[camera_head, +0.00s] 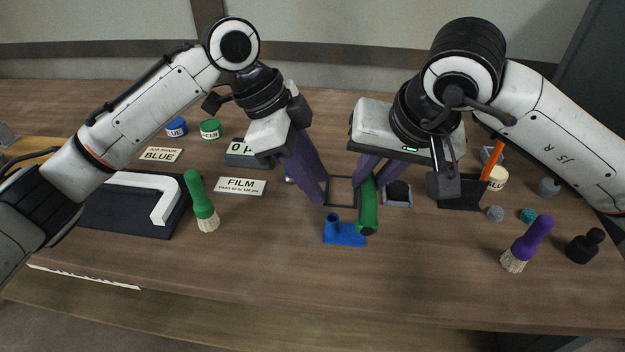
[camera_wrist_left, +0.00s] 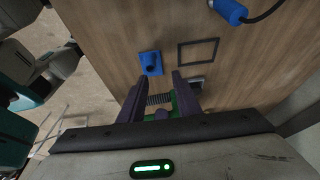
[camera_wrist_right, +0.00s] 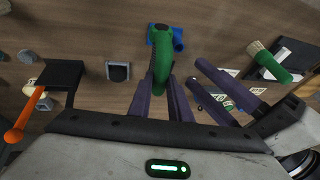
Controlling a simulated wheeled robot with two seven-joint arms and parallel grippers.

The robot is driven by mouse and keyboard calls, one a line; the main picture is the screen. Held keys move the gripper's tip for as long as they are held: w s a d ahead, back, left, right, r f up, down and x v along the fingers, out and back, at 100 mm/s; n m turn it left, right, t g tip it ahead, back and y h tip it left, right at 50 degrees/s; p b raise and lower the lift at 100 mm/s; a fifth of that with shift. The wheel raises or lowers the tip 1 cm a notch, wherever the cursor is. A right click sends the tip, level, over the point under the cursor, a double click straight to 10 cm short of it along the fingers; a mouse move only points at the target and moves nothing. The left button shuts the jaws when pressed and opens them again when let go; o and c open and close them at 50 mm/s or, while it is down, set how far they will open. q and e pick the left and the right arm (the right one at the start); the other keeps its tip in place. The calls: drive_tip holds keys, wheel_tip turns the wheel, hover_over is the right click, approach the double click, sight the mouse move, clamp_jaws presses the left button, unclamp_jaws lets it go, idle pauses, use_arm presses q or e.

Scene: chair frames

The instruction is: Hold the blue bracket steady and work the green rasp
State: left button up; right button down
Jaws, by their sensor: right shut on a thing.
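The blue bracket (camera_head: 350,237) is a flat plate with a short round post, standing on the table near the middle. It also shows in the left wrist view (camera_wrist_left: 151,66) and partly behind the rasp in the right wrist view (camera_wrist_right: 178,40). The green rasp (camera_head: 368,208) is held by my right gripper (camera_wrist_right: 168,84), shut on it, with its rounded green end by the bracket's right side. Whether they touch is unclear. My left gripper (camera_wrist_left: 158,80) is open and empty, its purple fingers apart, behind and left of the bracket.
A dark square outline (camera_head: 341,191) lies behind the bracket, with a small grey tray (camera_head: 398,202) to its right. The front middle is clear.

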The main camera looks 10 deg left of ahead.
sight(329, 217)
use_arm(q)
drive_tip(key=shift+y, duration=0.5)
drive_tip(key=x, duration=0.2)
drive_tip(key=s+x, duration=0.1)
drive_tip(key=x, duration=0.4)
drive_tip(key=shift+s+d+f, duration=0.2)
drive_tip(key=shift+s+f, duration=0.15)
clamp_jaws()
drive_tip(key=shift+f, duration=0.1)
idle(0.6)
drive_tip(key=shift+o, duration=0.8)
unclamp_jaws()
clamp_jaws()
